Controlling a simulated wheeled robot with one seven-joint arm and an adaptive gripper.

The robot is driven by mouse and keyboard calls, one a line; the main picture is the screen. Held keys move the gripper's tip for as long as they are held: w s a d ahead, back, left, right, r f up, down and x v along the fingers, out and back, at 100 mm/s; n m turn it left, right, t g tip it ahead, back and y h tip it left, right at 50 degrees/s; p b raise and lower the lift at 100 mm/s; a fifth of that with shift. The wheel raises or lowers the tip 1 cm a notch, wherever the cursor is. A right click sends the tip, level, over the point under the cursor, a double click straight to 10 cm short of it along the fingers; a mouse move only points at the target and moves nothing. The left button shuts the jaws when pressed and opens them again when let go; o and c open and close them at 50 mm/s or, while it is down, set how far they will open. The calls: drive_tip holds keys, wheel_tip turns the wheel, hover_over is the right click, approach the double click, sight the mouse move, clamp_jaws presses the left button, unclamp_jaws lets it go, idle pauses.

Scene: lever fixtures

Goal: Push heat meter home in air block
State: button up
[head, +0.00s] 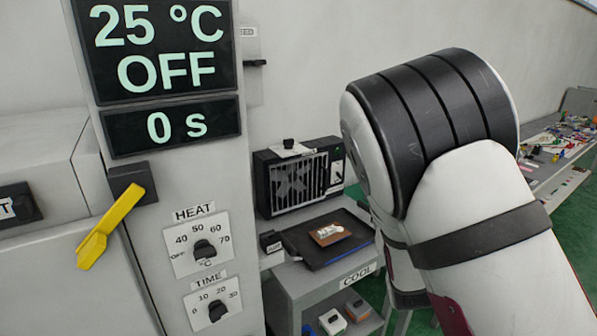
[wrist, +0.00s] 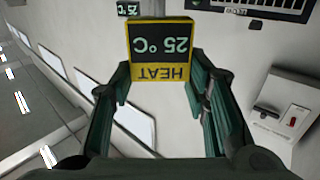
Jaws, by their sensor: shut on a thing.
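The heat meter (wrist: 162,52) is a black and yellow box reading "25 °C HEAT", upside down in the wrist view. My gripper (wrist: 160,78) is shut on it, with one dark green finger on each side. In the head view neither the meter nor my gripper shows; my white and black arm fills the right side. A small black block (head: 271,242) with a white label that seems to read AIR sits at the left edge of the cart top, below the grilled heater. I cannot tell where the meter is relative to that block.
A grilled black unit (head: 300,180) stands behind a dark plate (head: 325,238) with a brown card on the COOL cart (head: 300,280). A grey panel with HEAT and TIME knobs and a yellow lever (head: 108,225) stands left. A cluttered table (head: 560,150) is at right.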

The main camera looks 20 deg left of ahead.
drive_tip(key=s+a+r+n+g+y+p, duration=0.1)
drive_tip(key=s+a+r+n+g+y, duration=0.1)
drive_tip(key=a, duration=0.7)
drive_tip(key=s+a+r+n+g+y+p, duration=0.1)
drive_tip(key=s+a+r+n+g+y, duration=0.1)
drive_tip(key=a+y, duration=0.3)
drive_tip(key=s+a+r+n+g+y+p, duration=0.2)
drive_tip(key=s+a+r+n+y, duration=0.1)
drive_tip(key=a, duration=1)
drive_tip(key=shift+s+a+r+n+y, duration=0.35)
drive_tip(key=shift+s+r+n, duration=0.2)
drive_tip(key=shift+r, duration=0.15)
drive_tip(key=shift+d, duration=0.1)
drive_tip(key=shift+f+b, duration=0.9)
drive_tip(key=shift+f, duration=2)
drive_tip(key=shift+f+b, duration=1.05)
drive_tip(key=shift+f, duration=1.5)
drive_tip(key=o, duration=1.2)
drive_tip(key=shift+s+d, duration=0.1)
